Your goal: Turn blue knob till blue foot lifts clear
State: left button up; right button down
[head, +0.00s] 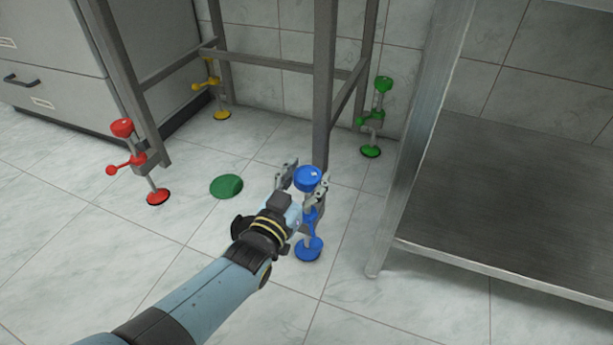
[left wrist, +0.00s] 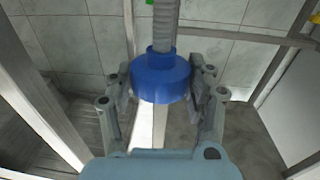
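The blue knob (head: 308,179) tops a screw at the near leg of the metal frame. The left wrist view shows the knob (left wrist: 160,78) between the two fingers of my left gripper (head: 303,181). The fingers appear closed against its opposite sides, and the threaded rod (left wrist: 165,28) runs beyond it. A blue clamp part (head: 310,216) sits below the knob. The blue foot (head: 308,250) is at the floor; I cannot tell whether it touches the tiles. My right gripper is not in view.
Red (head: 157,197), yellow (head: 222,115) and green (head: 370,151) feet stand at the frame's other legs. A green disc (head: 226,187) lies on the floor. A metal shelf (head: 520,190) stands at right, and a grey cabinet (head: 60,55) at back left.

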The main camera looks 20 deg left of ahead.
pick_arm(q)
jog(key=o, duration=0.4)
jog(key=s+a, duration=0.1)
jog(key=s, duration=1.1)
jog(key=shift+a, duration=0.2)
